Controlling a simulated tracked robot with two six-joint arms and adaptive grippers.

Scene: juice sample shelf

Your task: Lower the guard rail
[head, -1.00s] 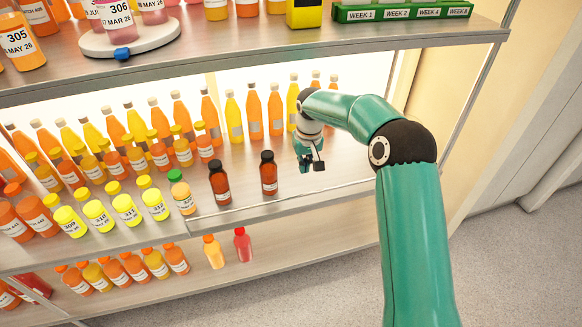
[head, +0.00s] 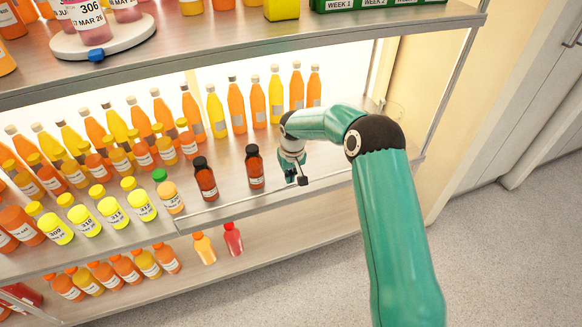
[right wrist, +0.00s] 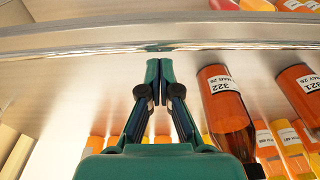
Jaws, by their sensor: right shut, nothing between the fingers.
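The guard rail (right wrist: 90,52) shows in the right wrist view as a thin shiny bar running across, along the shelf's front edge. In the head view it is a faint line at the front of the middle shelf. My right gripper (head: 297,181) is at that front edge, right of two dark brown bottles. In the right wrist view its fingertips (right wrist: 159,64) are together and empty, right beside the rail; I cannot tell whether they touch it. My left gripper is not in view.
Two brown bottles (head: 255,167) (head: 205,179) stand left of my right gripper, close to the front. Tall orange and yellow bottles (head: 256,103) stand behind it. The upper shelf (head: 340,33) overhangs. The shelf floor to the right looks free.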

